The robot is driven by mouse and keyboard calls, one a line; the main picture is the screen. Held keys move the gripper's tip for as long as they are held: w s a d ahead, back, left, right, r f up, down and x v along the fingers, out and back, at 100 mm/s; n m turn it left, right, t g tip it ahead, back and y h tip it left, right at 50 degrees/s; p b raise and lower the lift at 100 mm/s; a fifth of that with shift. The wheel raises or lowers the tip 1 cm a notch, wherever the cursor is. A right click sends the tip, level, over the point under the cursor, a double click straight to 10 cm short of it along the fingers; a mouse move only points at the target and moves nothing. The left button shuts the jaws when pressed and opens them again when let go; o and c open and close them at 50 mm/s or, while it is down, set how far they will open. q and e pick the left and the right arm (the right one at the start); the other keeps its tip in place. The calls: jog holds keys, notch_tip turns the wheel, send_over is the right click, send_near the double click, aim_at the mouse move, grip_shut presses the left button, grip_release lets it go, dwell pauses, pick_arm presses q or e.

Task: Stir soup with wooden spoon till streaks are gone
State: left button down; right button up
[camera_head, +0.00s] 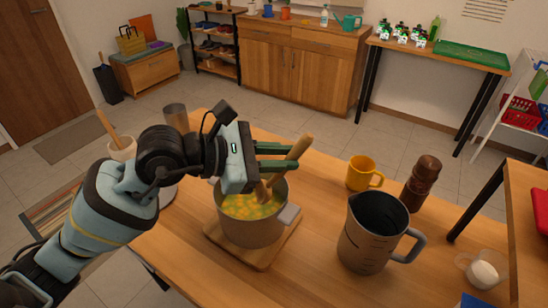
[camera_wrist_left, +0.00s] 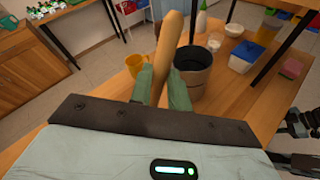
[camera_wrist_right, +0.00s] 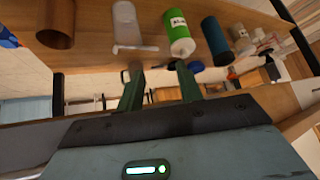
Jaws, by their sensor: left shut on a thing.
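The pot (camera_head: 250,232) stands on a wooden board (camera_head: 258,256) on the table. Yellow-orange soup with greenish patches (camera_head: 245,207) shows inside it; whether streaks are in it is too small to tell. My left gripper (camera_head: 286,158) is above the pot, shut on the wooden spoon (camera_head: 300,146). The spoon tilts, its handle up to the right and its lower end down at the soup; the tip is hidden. The left wrist view also shows the spoon's handle (camera_wrist_left: 168,45) between the green fingers. My right gripper (camera_wrist_right: 160,75) shows only in its wrist view, fingers apart and empty.
A grey jug (camera_head: 370,235) stands right of the pot, with a yellow mug (camera_head: 362,174) and a brown grinder (camera_head: 421,184) behind it. A holder (camera_head: 122,149) and a metal cup (camera_head: 176,117) stand at the left.

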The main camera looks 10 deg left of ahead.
aim_at(295, 148)
pick_arm(q)
jog(key=r, duration=0.1)
jog(key=d+r+p, duration=0.1)
jog(key=shift+s+r, duration=0.2)
jog(key=shift+r, duration=0.1)
jog(key=shift+d+r+p, duration=0.1)
jog(key=shift+r+p, duration=0.15)
jog(key=shift+p, duration=0.05)
jog(key=shift+f, duration=0.1)
